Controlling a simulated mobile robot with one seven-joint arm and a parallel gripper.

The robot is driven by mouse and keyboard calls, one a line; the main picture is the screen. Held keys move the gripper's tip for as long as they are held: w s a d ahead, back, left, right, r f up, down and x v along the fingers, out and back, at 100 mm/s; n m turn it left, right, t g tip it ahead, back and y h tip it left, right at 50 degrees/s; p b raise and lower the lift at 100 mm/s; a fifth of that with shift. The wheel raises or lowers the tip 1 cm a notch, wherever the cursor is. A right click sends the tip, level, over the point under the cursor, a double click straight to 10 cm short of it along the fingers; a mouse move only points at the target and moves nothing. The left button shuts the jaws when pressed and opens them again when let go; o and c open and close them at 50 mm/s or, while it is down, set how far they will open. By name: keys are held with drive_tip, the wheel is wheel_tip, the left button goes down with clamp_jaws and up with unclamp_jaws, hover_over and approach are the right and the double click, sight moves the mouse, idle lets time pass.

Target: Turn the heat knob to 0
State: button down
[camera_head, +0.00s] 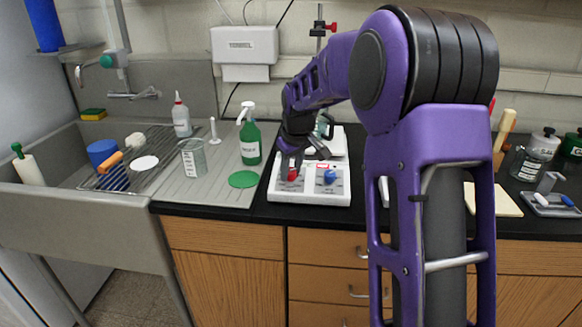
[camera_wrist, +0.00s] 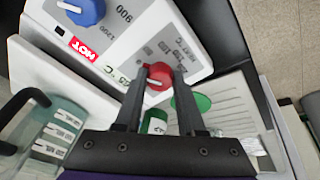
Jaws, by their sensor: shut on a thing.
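The hot plate's white control panel (camera_head: 311,198) stands on the black bench, with a red heat knob (camera_head: 293,175) on its left and a blue knob (camera_head: 330,177) on its right. My gripper (camera_head: 290,163) reaches down over the red knob. In the wrist view, the two dark fingers of my gripper (camera_wrist: 159,71) are on either side of the red knob (camera_wrist: 158,77) and shut on it. The blue knob (camera_wrist: 84,10) is clear of the fingers.
A green spray bottle (camera_head: 249,138) and a green disc (camera_head: 242,180) are left of the hot plate. A beaker (camera_head: 193,158) stands near the sink. In the wrist view, a red HOT label (camera_wrist: 82,48) and a glass vessel (camera_wrist: 52,132) are close to my gripper.

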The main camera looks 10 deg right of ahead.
idle(0.5)
drive_tip(key=c, duration=0.5)
unclamp_jaws()
drive_tip(key=shift+r, duration=0.1)
drive_tip(key=p+v, duration=0.1)
drive_tip(key=v, duration=1.6)
drive_tip(key=shift+r+p, duration=0.15)
drive_tip(key=shift+p, duration=0.15)
